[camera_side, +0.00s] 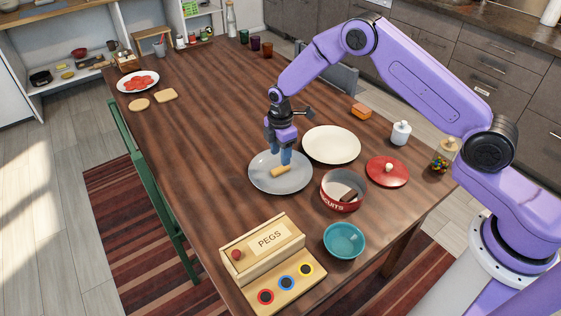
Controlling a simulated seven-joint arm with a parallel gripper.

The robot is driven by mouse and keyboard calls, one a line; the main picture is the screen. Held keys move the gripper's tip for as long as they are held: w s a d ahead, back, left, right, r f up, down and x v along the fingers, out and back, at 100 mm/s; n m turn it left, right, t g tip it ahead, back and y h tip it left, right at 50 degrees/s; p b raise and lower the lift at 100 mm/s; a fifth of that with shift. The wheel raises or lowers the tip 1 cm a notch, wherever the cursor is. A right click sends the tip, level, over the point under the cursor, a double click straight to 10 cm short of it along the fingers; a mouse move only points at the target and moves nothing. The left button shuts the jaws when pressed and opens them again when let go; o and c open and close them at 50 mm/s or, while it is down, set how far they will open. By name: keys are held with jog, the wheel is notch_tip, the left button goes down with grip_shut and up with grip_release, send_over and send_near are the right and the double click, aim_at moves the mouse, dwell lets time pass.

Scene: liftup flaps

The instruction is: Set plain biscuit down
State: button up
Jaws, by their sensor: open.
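A plain, light tan, finger-shaped biscuit (281,172) lies on the grey plate (262,184) near the middle of the table. My gripper (279,160) points down just above the plate, with its blue fingertips at the biscuit's far side. The jaws are open; whether a fingertip touches the biscuit I cannot tell. A red biscuit tin (340,205) lettered "BISCUITS" stands open to the right of the plate, with a dark brown biscuit (348,195) inside.
A cream plate (332,145) lies behind the grey plate. A red lid (387,171), a white jar (400,133) and a teal bowl (344,241) are to the right. A wooden PEGS box (262,246) stands in front. The table's left middle is clear.

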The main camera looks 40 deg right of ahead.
aim_at(281, 168)
notch_tip(281, 168, up, 7)
jog(key=s+a+r+m, duration=0.1)
jog(key=s+a+r, duration=0.1)
jog(key=s+r, duration=0.55)
jog(key=s+a+r+m, duration=0.15)
jog(key=s+r, duration=0.35)
jog(key=s, duration=0.5)
jog(key=s+d+r+m, duration=0.1)
jog(key=s+d, duration=0.4)
jog(key=s, duration=0.6)
jog(key=s+d+r+m, duration=0.1)
jog(key=s+d, duration=0.3)
jog(key=s, duration=0.8)
jog(key=shift+s+d+r, duration=0.15)
jog(key=shift+d+r, duration=0.2)
jog(key=shift+r, duration=0.2)
